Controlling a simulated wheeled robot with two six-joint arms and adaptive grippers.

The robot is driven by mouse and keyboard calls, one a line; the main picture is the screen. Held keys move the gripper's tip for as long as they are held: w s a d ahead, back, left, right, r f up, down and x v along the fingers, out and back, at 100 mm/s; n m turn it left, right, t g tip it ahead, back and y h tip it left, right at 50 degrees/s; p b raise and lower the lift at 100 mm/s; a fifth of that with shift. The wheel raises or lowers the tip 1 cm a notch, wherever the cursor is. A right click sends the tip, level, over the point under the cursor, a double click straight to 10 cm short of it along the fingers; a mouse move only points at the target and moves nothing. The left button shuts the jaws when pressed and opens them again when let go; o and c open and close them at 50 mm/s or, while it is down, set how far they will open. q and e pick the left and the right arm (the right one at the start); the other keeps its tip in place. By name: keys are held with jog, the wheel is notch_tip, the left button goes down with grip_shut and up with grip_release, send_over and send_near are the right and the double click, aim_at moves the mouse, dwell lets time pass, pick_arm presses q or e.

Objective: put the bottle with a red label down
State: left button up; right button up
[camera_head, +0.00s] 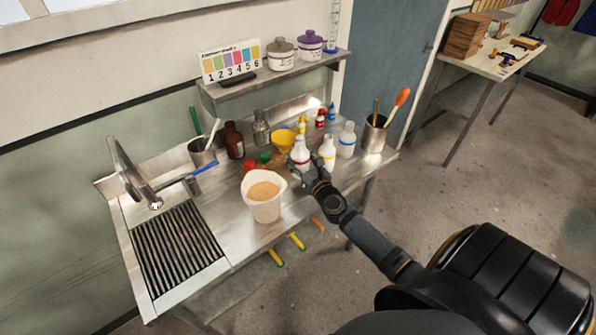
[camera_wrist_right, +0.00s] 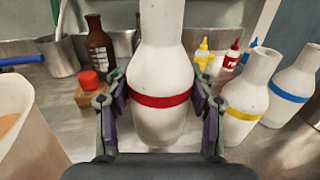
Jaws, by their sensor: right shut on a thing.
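The white bottle with a red label (camera_head: 300,152) is at the middle of the metal counter in the head view. It fills the middle of the right wrist view (camera_wrist_right: 163,70), upright, with the red band between the fingers. My right gripper (camera_wrist_right: 162,112) is shut on it, one finger on each side. The head view shows the same right gripper (camera_head: 309,172) reaching from the lower right. Whether the bottle's base touches the counter I cannot tell. My left gripper is not in view.
A bottle with a yellow band (camera_head: 327,151) and one with a blue band (camera_head: 347,140) stand just right. A white tub of tan powder (camera_head: 265,206) stands front left. A yellow funnel (camera_head: 283,140) and brown bottle (camera_head: 234,140) are behind. The steel counter (camera_head: 230,232) is bare at front left.

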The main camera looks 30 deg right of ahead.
aim_at(299, 166)
jog(key=shift+w+d+f, duration=0.15)
jog(key=shift+w+f, duration=0.2)
jog(key=shift+f, duration=0.2)
jog(key=shift+w, duration=0.1)
jog(key=f+b, duration=0.3)
jog(key=f, duration=0.1)
jog(key=shift+w+b, duration=0.3)
jog(key=shift+b, duration=0.05)
jog(key=shift+d+r, duration=0.1)
jog(key=shift+f, duration=0.25)
jog(key=o, duration=1.4)
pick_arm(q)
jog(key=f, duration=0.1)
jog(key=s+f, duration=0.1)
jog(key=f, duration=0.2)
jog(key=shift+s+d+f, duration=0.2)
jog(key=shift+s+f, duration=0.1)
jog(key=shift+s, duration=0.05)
pick_arm(e)
jog(key=shift+r, duration=0.1)
